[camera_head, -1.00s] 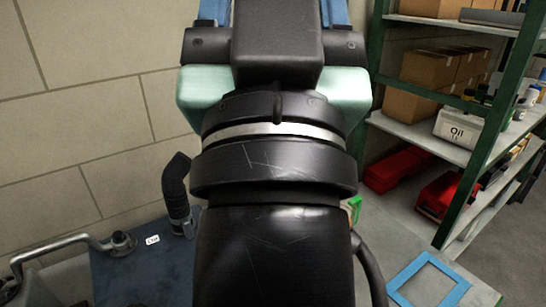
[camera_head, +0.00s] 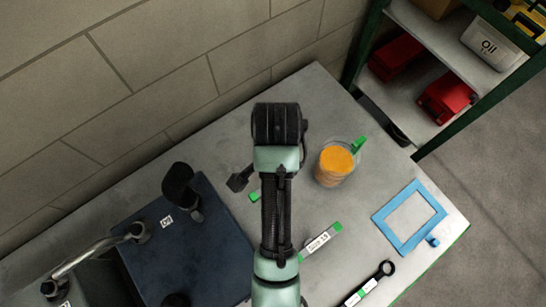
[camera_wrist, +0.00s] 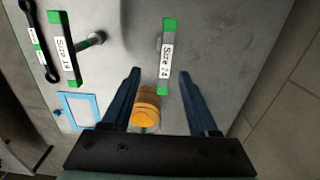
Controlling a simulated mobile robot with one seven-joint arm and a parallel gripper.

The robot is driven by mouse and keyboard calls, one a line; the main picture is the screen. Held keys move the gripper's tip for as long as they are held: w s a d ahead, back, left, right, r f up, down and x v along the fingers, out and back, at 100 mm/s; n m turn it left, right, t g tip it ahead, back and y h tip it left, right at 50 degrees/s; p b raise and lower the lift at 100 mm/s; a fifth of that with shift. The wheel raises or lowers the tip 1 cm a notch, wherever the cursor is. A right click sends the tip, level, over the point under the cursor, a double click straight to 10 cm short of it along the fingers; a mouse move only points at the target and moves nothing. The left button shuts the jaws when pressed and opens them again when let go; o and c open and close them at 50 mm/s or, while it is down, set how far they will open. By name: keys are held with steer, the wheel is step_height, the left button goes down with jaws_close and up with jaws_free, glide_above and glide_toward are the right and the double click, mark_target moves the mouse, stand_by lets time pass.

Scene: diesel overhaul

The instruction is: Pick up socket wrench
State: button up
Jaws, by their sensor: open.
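My gripper (camera_wrist: 159,72) is open and empty in the wrist view, its two dark fingers pointing over the bench top. A bar labelled "Size 24" (camera_wrist: 165,72), with green ends, lies beyond and between the fingertips in that picture. I cannot tell for sure which is the socket wrench. My arm hides the gripper in the head view.
A clear container with orange contents (camera_head: 335,163) stands right of my arm and shows low between the fingers in the wrist view (camera_wrist: 146,106). A blue frame (camera_head: 391,237) lies at the bench's right. A wall and green shelving stand behind.

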steer(key=shift+w+a+f, duration=0.1)
steer(key=shift+w+f, duration=0.05)
steer(key=shift+f, duration=1.85)
steer(key=shift+w+a+f, duration=0.1)
steer(key=shift+f, duration=1.85)
steer(key=shift+w+a+f, duration=0.1)
steer(key=shift+w+f, duration=0.05)
steer(key=shift+f, duration=1.85)
steer(key=shift+d, duration=0.1)
jaws_close()
